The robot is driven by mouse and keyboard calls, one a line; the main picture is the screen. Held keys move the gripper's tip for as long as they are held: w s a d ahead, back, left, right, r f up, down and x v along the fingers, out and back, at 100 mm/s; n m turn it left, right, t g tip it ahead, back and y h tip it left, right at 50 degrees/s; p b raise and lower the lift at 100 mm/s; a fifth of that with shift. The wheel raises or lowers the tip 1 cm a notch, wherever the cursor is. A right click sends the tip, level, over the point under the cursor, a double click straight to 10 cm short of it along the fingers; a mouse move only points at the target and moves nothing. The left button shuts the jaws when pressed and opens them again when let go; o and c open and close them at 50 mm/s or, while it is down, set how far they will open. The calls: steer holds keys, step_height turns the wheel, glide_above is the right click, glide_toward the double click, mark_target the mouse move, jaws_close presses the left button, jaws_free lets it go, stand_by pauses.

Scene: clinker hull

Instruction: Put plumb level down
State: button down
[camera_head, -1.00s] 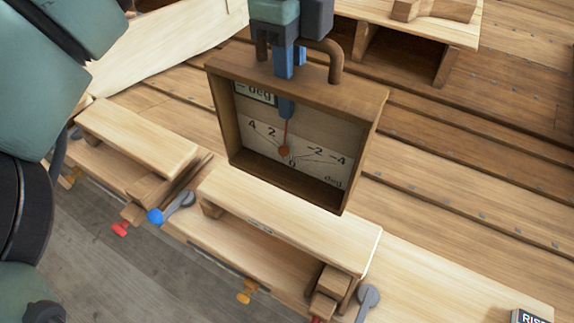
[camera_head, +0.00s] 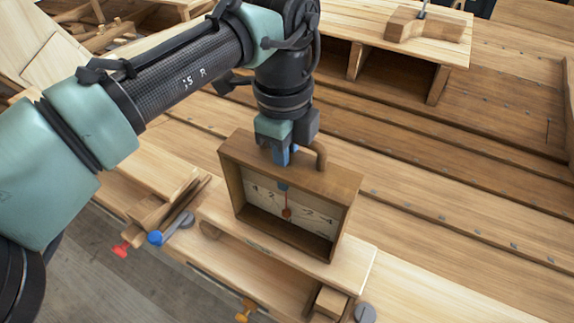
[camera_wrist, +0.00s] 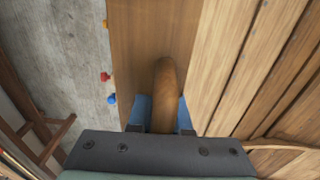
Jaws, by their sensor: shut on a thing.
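The plumb level is a brown wooden box (camera_head: 334,186) with an open front, a pale scale marked in degrees, a red needle and a curved handle on top. In the head view it is upright at the middle, low over a pale wooden block on the bench edge. I cannot tell whether its base touches the block. My gripper (camera_head: 283,158) is shut on the level's handle from above. In the wrist view the rounded handle (camera_wrist: 165,85) lies between the blue fingers, with the level's brown top below it.
The pale block (camera_head: 347,270) is under the level. Left of it are a blue-knobbed lever (camera_head: 156,238) and a red knob (camera_head: 121,250). Planking with dark ribs (camera_head: 460,200) lies to the right. A raised shelf (camera_head: 380,45) with a wooden piece (camera_head: 425,25) stands behind.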

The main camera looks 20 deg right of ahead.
steer(key=shift+f, duration=0.15)
steer(key=c, duration=0.8)
jaws_free()
steer(key=shift+c, duration=0.2)
step_height(320, 180, up, 13)
steer(key=shift+w+a+f+b, duration=0.1)
steer(key=shift+w+f+b, duration=0.1)
steer(key=shift+b, duration=0.55)
